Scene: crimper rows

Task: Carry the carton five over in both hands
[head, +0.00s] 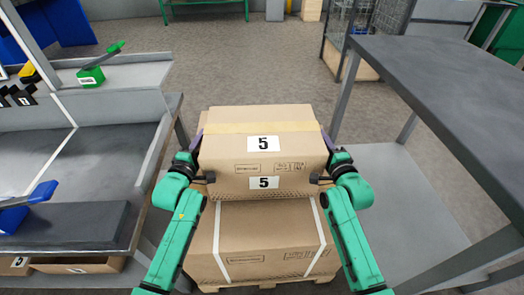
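Carton five (260,157) is a brown box with tan tape across its top and a white "5" label on its top and front. It is level in the middle of the head view, directly above a larger strapped carton (262,235). I cannot tell whether the two touch. My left gripper (207,177) is at the carton's left side and my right gripper (318,178) at its right side, both near the front corners. Their fingers are partly hidden, so I cannot tell whether they are open or shut.
The strapped carton stands on a wooden pallet (268,284). A grey table (450,90) is close on the right and a grey workbench (120,170) on the left, with a green-handled tool (91,76) on its shelf. Open floor (260,70) lies beyond.

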